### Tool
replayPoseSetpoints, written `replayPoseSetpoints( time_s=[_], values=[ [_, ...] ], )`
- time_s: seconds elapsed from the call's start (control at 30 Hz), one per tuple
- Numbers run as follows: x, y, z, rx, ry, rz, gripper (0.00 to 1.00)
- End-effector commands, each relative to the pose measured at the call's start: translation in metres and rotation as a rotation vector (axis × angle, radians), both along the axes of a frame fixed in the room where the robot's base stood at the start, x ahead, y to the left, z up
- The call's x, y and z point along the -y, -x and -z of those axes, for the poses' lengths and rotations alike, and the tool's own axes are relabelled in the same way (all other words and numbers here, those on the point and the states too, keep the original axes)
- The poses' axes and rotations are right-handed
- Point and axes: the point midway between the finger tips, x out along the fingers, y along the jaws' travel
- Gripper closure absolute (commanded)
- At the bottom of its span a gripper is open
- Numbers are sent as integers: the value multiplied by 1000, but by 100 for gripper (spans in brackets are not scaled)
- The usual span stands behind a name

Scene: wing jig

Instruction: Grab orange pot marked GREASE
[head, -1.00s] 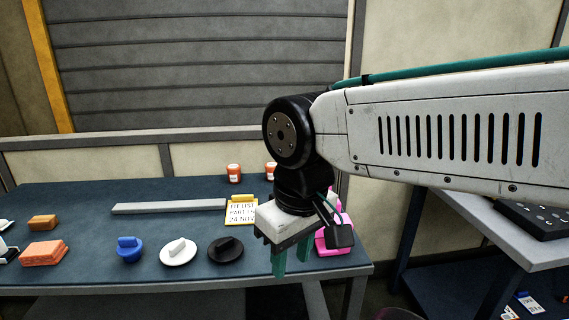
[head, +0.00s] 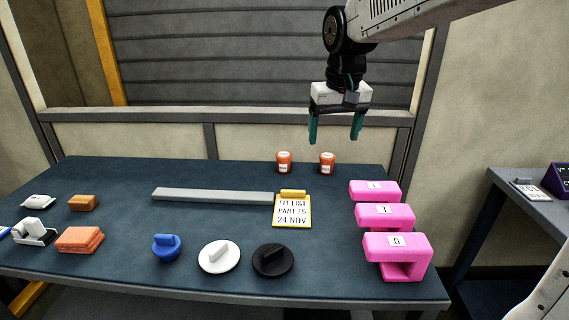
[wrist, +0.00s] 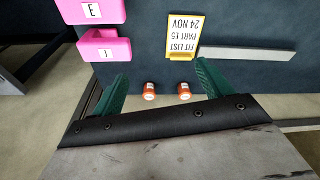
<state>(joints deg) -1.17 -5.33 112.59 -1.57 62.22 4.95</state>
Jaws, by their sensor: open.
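Two orange pots with white labels stand side by side near the back edge of the blue table, a left pot (head: 284,162) and a right pot (head: 327,163) in the head view. Their label text is too small to read, so I cannot tell which is marked GREASE. Both also show in the wrist view, one pot (wrist: 150,91) and the other (wrist: 184,91), between the fingers' sides. My gripper (head: 336,138) is open and empty, with teal fingers pointing down, above the back of the table and apart from the pots.
Several pink blocks (head: 396,246) stand at the table's right side. A yellow clipboard (head: 292,211) and a long grey bar (head: 212,196) lie in front of the pots. Blue, white and black knobbed discs (head: 219,257) lie near the front edge. A window ledge runs behind.

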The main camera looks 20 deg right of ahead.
Motion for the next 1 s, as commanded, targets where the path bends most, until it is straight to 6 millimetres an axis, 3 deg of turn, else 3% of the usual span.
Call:
replayPoseSetpoints(
  time_s=[0.03, 0.1, 0.3, 0.5, 0.7, 1.0],
  values=[
    [-2, -32, 7, -2, 1, 4, 22],
    [-4, -73, 17, 9, 1, 12, 22],
    [-13, -185, 63, 37, 0, 31, 22],
    [-21, -274, 126, 64, -1, 48, 22],
    [-27, -318, 171, 82, -2, 59, 22],
    [-27, -334, 203, 85, -3, 61, 22]
  ],
)
